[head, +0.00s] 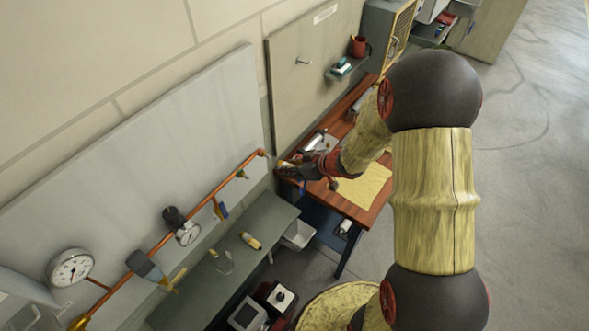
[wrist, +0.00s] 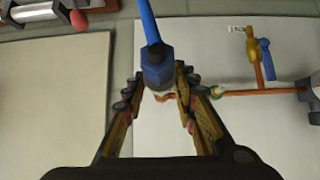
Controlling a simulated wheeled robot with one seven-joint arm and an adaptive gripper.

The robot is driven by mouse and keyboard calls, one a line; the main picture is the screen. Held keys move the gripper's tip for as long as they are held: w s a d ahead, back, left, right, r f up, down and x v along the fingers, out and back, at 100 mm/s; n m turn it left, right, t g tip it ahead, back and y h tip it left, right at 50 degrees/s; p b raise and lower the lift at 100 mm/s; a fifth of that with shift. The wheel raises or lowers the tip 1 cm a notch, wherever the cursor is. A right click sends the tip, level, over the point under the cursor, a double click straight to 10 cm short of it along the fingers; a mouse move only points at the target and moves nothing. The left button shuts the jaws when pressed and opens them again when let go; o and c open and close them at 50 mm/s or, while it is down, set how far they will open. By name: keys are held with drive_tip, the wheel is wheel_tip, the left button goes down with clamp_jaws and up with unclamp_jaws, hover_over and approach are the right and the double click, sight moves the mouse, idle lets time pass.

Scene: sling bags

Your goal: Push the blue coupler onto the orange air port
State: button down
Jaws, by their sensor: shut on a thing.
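The blue coupler (wrist: 156,66) sits between the fingertips of my gripper (wrist: 160,84) in the wrist view, with a blue hose leading up from it. The gripper is shut on it. An orange end (wrist: 165,98), apparently the air port, shows just below the coupler between the fingers. I cannot tell whether they touch. In the head view, my gripper (head: 289,171) is close to the right end of the orange pipe (head: 208,200). The coupler cannot be made out there.
Gauges (head: 72,267) and valves sit along the pipe on the pale wall panel (head: 150,130). A grey bench (head: 262,226) below carries small items. A red-brown table (head: 352,211) with a yellow sheet stands under my arm. A blue-handled valve (wrist: 267,58) is right of my gripper.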

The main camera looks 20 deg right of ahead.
drive_tip(key=shift+w+a, duration=0.35)
drive_tip(key=shift+w, duration=0.25)
drive_tip(key=shift+w+a, duration=0.35)
drive_tip(key=shift+w, duration=0.2)
drive_tip(key=shift+r+p, duration=0.1)
drive_tip(key=shift+p, duration=0.95)
idle(0.8)
drive_tip(key=shift+w+a+p, duration=0.15)
drive_tip(key=shift+w+a, duration=0.3)
drive_tip(key=shift+w, duration=0.2)
drive_tip(key=shift+w+a+p, duration=0.15)
drive_tip(key=shift+w+a, duration=0.25)
drive_tip(key=shift+w, duration=0.25)
idle(0.5)
drive_tip(key=c, duration=1.3)
unclamp_jaws()
drive_tip(key=shift+c, duration=0.2)
drive_tip(key=shift+s, duration=0.1)
drive_tip(key=v, duration=1.2)
